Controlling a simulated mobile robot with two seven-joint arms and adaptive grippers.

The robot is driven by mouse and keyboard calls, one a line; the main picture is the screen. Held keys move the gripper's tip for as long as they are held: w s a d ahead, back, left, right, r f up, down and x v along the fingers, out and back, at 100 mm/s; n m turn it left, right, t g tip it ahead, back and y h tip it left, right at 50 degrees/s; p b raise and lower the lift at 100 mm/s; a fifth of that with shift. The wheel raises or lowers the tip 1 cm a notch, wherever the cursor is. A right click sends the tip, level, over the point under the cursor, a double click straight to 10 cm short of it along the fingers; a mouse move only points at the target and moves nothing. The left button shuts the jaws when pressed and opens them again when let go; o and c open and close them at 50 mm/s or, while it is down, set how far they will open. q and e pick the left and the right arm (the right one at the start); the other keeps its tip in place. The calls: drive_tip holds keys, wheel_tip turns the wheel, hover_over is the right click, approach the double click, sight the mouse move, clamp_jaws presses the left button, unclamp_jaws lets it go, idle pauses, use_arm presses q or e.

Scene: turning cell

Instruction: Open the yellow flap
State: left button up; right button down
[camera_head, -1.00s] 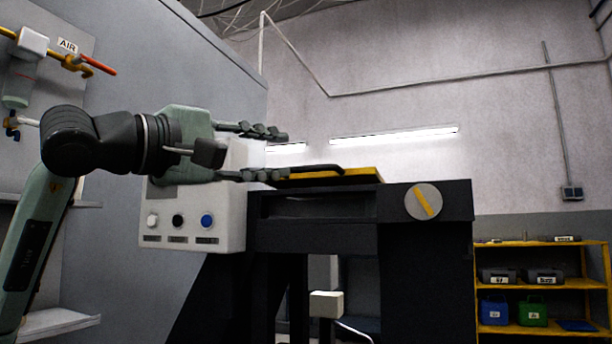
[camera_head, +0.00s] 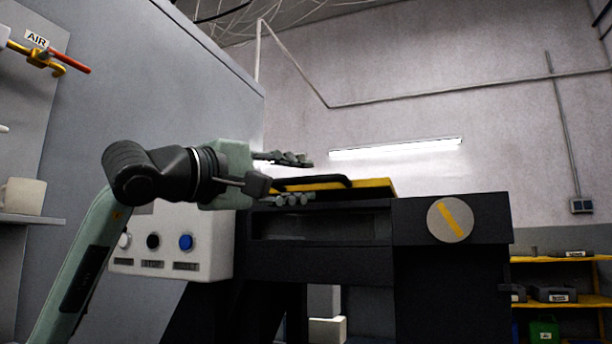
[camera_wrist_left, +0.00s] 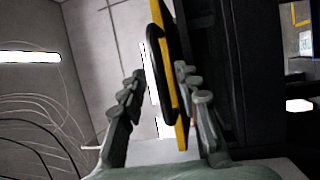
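The yellow flap (camera_head: 376,187) lies nearly flat on top of the dark machine body (camera_head: 450,275), with a black bar handle (camera_head: 330,180) on its upper face. My left gripper (camera_head: 307,180) is at the flap's left end, its fingers spread, one above and one lower. In the left wrist view, the flap's yellow edge (camera_wrist_left: 182,130) and the black handle (camera_wrist_left: 153,70) stand between the spread fingers of my left gripper (camera_wrist_left: 160,92). The right-hand finger there is close to the flap; I cannot tell whether it touches. The left-hand finger is apart from the handle. My right gripper is not in view.
A round knob with a yellow bar (camera_head: 450,220) is on the machine's front. A white button box (camera_head: 205,245) is below my left arm. A grey wall panel (camera_head: 150,90) stands at the left. Yellow shelves (camera_head: 560,258) stand at the right. The space above the flap looks clear.

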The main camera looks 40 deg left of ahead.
use_arm(q)
drive_tip(key=shift+w+d+r, duration=0.15)
drive_tip(key=shift+w, duration=0.9)
drive_tip(key=shift+c, duration=0.2)
clamp_jaws()
